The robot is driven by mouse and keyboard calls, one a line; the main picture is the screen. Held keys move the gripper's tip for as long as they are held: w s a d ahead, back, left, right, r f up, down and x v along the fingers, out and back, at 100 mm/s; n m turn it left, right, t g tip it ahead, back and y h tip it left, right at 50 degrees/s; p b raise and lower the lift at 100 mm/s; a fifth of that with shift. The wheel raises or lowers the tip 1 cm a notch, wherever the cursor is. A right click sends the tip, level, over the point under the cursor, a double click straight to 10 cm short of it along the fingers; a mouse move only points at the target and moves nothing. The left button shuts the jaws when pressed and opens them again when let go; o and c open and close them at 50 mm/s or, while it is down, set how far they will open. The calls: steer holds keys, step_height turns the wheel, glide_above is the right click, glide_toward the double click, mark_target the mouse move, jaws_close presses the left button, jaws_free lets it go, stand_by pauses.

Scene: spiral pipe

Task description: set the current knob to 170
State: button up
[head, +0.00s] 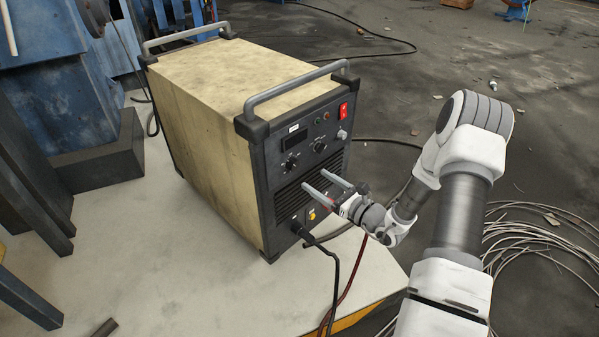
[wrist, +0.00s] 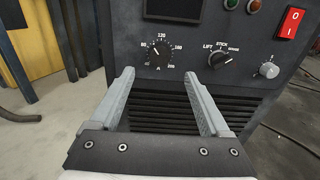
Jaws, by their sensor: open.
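The welding machine (head: 200,110) stands on a pale platform. Its current knob (head: 290,165) is the left dial on the dark front panel, below the display. In the wrist view, the current knob (wrist: 155,60) is a black dial with a numbered scale around it; its white mark seems to point up and left, but the exact value is too small to read. My gripper (head: 316,179) is open and empty in front of the vent slats, below the knobs. In the wrist view, the fingertips of my gripper (wrist: 158,76) are spread either side of the current knob's column, just below it.
A mode knob (wrist: 222,58) marked LIFT and STICK sits to the right. A small grey knob (wrist: 268,70) and a red power switch (wrist: 291,23) are farther right. A black cable (head: 318,243) plugs in low on the panel. Coiled wire (head: 540,235) lies on the floor.

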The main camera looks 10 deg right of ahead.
mark_target(296, 167)
steer(key=b+x, duration=0.1)
steer(key=x, duration=0.7)
steer(key=shift+c, duration=0.2)
jaws_close()
